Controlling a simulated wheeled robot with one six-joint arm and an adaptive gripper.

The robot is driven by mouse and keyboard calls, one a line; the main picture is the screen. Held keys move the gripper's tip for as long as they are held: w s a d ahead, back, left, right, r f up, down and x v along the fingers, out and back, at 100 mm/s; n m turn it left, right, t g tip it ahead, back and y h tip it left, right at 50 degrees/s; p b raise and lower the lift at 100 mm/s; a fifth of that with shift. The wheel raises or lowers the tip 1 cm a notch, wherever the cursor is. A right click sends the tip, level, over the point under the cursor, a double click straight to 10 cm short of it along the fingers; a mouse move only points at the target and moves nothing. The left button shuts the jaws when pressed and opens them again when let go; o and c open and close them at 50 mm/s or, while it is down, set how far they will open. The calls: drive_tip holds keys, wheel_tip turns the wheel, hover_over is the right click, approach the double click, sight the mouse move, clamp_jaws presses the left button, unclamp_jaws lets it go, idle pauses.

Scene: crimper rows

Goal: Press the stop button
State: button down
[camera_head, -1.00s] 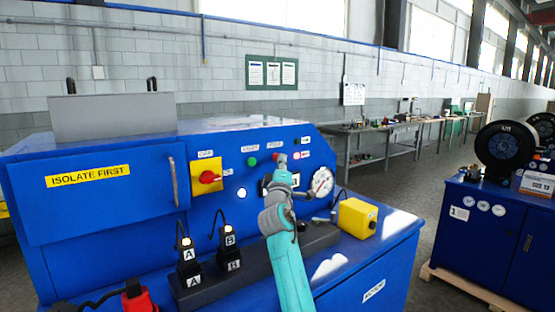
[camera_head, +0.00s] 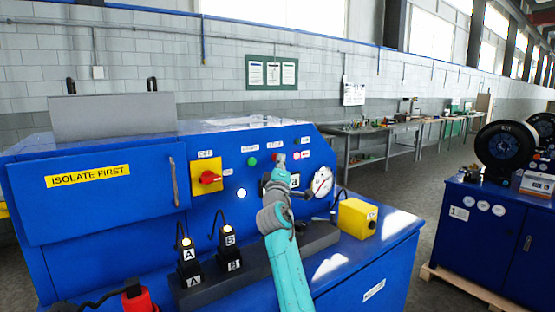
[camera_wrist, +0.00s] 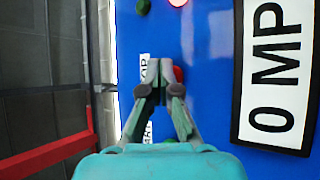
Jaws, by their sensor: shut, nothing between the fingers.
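The red stop button (camera_wrist: 178,74) is on the blue panel, partly hidden behind my fingertips in the wrist view. A white label, partly covered, lies beside it. My gripper (camera_wrist: 158,84) is shut and empty, its tips in front of the panel at the red button. In the head view my gripper (camera_head: 280,163) reaches up to the panel and covers most of the button. I cannot tell whether the tips touch it.
A green button (camera_head: 252,161) is left of my gripper and a lit pink lamp (camera_head: 297,155) is right of it. A yellow plate with a red rotary switch (camera_head: 208,177), a gauge (camera_head: 321,182) and a yellow box (camera_head: 357,217) are nearby. A display (camera_wrist: 276,70) is close beside my fingers.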

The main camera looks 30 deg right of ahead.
drive_tip(key=shift+s, duration=0.95)
drive_tip(key=shift+s+d, duration=0.1)
drive_tip(key=shift+s, duration=2.4)
